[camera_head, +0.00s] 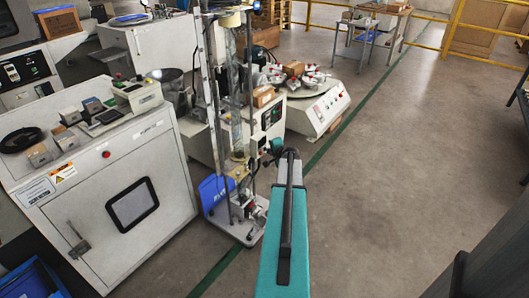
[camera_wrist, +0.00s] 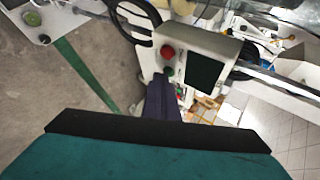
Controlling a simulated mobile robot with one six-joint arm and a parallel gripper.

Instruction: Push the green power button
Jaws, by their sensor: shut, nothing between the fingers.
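The green power button (camera_wrist: 170,71) is a small round button on the front of a white control box (camera_wrist: 208,42). It sits just below a larger red button (camera_wrist: 168,52). In the wrist view my gripper (camera_wrist: 163,84) is shut, its dark fingers pointing at the box, with the tips just below the green button and partly close over its lower edge. I cannot tell whether they touch it. In the head view my gripper (camera_head: 274,146) is at the end of my teal arm, in front of the white machine. The green button cannot be made out there.
A tall column stand (camera_head: 234,110) rises just left of my gripper. A white cabinet (camera_head: 112,190) with small blocks on top stands at left. A low white machine with a round table (camera_head: 318,108) stands behind. A black cable loop (camera_wrist: 134,22) hangs beside the box.

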